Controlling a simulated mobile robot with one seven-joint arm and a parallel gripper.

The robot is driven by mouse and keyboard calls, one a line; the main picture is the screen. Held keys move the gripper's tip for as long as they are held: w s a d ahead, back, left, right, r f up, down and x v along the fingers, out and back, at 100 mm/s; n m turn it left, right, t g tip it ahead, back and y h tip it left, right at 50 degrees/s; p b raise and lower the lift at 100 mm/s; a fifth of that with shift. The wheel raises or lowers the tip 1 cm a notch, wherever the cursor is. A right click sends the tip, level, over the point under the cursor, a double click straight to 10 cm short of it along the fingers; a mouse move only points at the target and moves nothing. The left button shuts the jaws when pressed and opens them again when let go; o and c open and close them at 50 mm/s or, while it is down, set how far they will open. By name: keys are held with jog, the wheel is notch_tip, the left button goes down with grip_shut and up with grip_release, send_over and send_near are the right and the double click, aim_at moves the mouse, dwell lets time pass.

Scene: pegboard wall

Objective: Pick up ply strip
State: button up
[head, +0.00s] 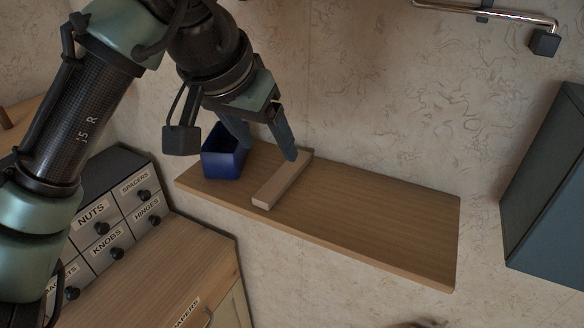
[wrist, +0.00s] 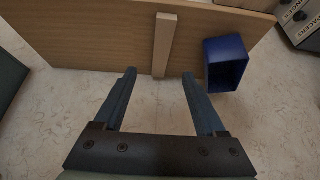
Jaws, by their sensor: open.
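The ply strip (head: 276,187) is a pale, narrow wooden bar lying across the wooden shelf (head: 380,217), from the wall side to near the front edge. My gripper (head: 271,155) is over the wall side of the shelf, with its fingers pointing down near the strip's far end. In the wrist view the ply strip (wrist: 165,44) lies ahead of and between the two open fingers, and my gripper (wrist: 158,73) holds nothing. Whether a finger touches the strip I cannot tell.
A blue open bin (head: 222,160) stands at the shelf's left end, close to the gripper; it also shows in the wrist view (wrist: 226,64). Labelled drawers (head: 112,215) are at lower left. A grey cabinet (head: 550,190) hangs at right. The shelf's right half is clear.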

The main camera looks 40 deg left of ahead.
aim_at(284, 175)
jog(key=p+x, duration=0.2)
jog(key=x, duration=0.7)
jog(key=shift+s, duration=0.1)
grip_shut()
